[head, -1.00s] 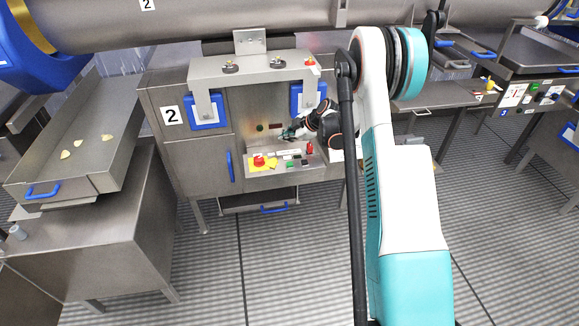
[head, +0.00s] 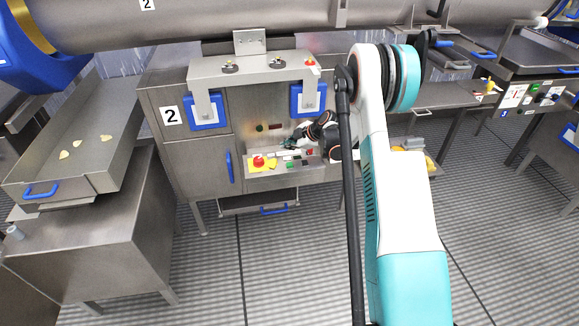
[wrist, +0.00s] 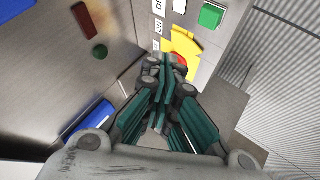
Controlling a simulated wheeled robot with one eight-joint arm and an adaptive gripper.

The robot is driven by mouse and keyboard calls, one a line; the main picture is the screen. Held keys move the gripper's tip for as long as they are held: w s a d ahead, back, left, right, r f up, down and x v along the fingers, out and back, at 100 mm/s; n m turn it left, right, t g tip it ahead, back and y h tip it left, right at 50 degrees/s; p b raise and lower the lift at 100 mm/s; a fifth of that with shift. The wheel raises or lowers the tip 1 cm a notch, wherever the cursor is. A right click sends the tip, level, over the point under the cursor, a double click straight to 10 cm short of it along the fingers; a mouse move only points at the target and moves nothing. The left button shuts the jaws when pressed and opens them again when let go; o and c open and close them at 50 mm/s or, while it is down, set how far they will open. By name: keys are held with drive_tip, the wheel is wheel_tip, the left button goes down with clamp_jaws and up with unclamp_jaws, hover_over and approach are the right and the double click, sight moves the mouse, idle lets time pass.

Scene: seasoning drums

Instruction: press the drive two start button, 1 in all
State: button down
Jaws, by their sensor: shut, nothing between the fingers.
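The drive two control panel (head: 247,172) juts from the cabinet marked 2. A green button (head: 291,165) shows on it in the head view, and a green square button (wrist: 211,15) shows at the top of the wrist view, beside a white one (wrist: 180,6). I cannot read which label belongs to it. A red stop knob (head: 258,160) on yellow is at the panel's left; its red top (wrist: 181,46) is partly hidden behind my fingers in the wrist view. My gripper (head: 288,145) is shut and empty over the panel's back part; its fingertips (wrist: 166,62) look apart from the green button.
The cabinet wall behind carries a dark green round lamp (wrist: 100,52) and a red-brown rectangle (wrist: 83,20). A blue handle (head: 229,166) is left of the panel. A large steel drum (head: 200,20) lies overhead. The floor in front is clear.

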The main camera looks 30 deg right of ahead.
sight(288, 165)
wheel_tip(288, 165, down, 6)
drive_tip(key=b, duration=0.3)
drive_tip(key=shift+f, duration=0.15)
idle(1.3)
drive_tip(key=shift+f, duration=0.35)
drive_tip(key=shift+f, duration=0.5)
idle(0.7)
drive_tip(key=shift+r, duration=0.9)
drive_tip(key=shift+r+p, duration=0.1)
drive_tip(key=shift+p, duration=0.2)
